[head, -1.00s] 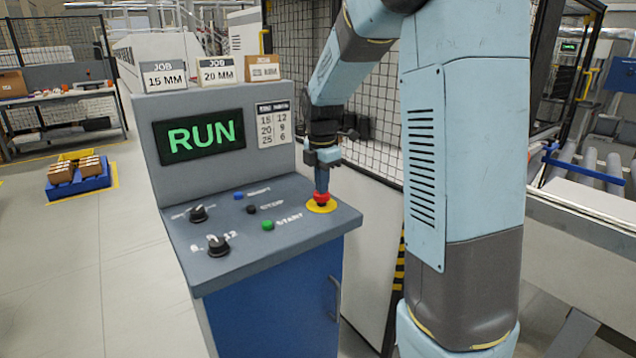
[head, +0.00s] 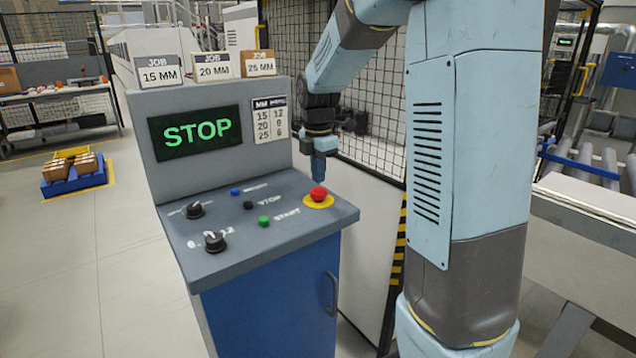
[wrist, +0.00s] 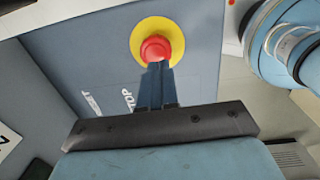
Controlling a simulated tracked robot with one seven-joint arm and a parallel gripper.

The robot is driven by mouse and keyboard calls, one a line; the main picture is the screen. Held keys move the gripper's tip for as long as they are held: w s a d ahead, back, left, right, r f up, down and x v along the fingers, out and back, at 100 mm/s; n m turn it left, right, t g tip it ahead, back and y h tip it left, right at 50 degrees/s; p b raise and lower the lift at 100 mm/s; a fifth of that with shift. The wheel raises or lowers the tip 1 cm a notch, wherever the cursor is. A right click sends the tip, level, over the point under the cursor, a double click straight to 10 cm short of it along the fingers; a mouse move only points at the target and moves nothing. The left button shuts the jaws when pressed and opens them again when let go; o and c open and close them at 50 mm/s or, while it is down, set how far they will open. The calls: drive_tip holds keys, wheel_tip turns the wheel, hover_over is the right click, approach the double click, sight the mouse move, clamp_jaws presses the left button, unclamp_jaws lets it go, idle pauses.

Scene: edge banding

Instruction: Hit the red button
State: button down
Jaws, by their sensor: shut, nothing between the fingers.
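The red button (head: 318,194) is a mushroom shape on a yellow disc (head: 318,203) at the right of the control panel. It also shows in the wrist view (wrist: 156,50), just past my fingertips. My gripper (head: 322,178) is shut and empty, pointing down above the button with a small gap in the head view. In the wrist view the closed blue fingers (wrist: 157,66) overlap the button's near edge. The screen (head: 197,132) reads STOP in green.
The panel (head: 285,240) carries two black knobs (head: 215,241), a blue button (head: 235,192), a black button (head: 248,205) and a green START button (head: 264,221). JOB cards (head: 213,67) stand on top of the console. A mesh fence (head: 378,135) is behind my arm.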

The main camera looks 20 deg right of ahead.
sight(318, 192)
wheel_tip(318, 192, up, 11)
drive_tip(key=shift+s, duration=0.15)
idle(0.9)
drive_tip(key=s+f+m+t, duration=0.2)
drive_tip(key=s+m+t, duration=0.2)
drive_tip(key=s+m, duration=1.7)
drive_tip(key=s, duration=0.6)
drive_tip(key=shift+a+f+m+t, duration=0.3)
drive_tip(key=shift+f+m+t, duration=0.05)
drive_tip(key=shift+m+t, duration=0.05)
drive_tip(key=c, duration=1.8)
unclamp_jaws()
drive_tip(key=shift+c, duration=0.2)
